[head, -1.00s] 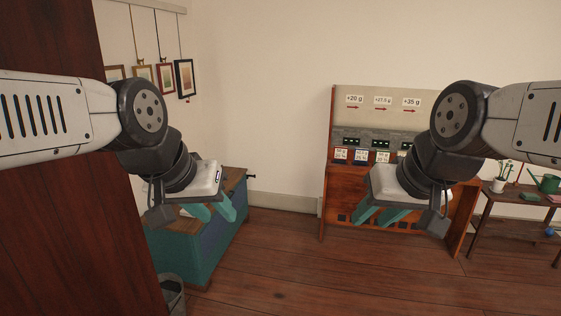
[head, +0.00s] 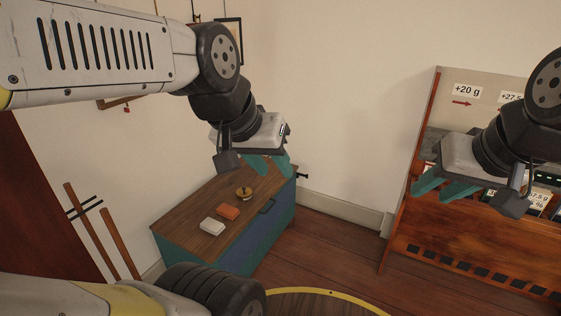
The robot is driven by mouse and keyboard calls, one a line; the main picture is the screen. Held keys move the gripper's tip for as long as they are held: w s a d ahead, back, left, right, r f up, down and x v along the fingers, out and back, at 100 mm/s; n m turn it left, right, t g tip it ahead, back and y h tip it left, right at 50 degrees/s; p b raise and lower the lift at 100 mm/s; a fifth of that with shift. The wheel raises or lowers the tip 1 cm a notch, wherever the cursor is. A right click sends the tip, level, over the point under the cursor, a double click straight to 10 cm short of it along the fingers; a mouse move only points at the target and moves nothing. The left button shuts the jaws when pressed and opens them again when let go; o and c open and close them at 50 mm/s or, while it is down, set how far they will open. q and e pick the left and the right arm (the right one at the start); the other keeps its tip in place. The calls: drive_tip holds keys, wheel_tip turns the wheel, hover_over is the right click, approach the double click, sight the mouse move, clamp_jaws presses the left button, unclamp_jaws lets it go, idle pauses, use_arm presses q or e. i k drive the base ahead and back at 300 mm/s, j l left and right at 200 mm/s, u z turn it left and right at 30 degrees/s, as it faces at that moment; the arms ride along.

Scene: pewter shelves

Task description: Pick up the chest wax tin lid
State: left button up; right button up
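The chest (head: 262,243) is blue with a brown wooden top and stands against the wall, left of centre in the head view. A small round brass-coloured item with a knob (head: 244,193) sits towards the back of its top; it looks like the wax tin lid, but I cannot tell whether a tin is under it. My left gripper (head: 270,168) is open and empty, with teal fingers apart; in the picture it shows just above and right of the brass item. My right gripper (head: 442,188) is open and empty, far to the right in front of the wooden cabinet.
An orange-brown block (head: 229,212) and a white block (head: 212,226) lie on the chest top in front of the brass item. The tall wooden cabinet (head: 401,225) with weight labels stands at right. Brown rods (head: 92,232) lean at the left wall. Open floor (head: 335,258) lies between chest and cabinet.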

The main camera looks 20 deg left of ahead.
sight(243, 192)
drive_tip(key=i+l+u, duration=0.15)
drive_tip(key=i+u, duration=0.2)
drive_tip(key=i, duration=0.5)
drive_tip(key=i+u, duration=0.25)
drive_tip(key=u, duration=0.15)
drive_tip(key=i+u, duration=0.55)
drive_tip(key=u, duration=0.2)
drive_tip(key=i+l+u, duration=0.2)
drive_tip(key=u, duration=0.2)
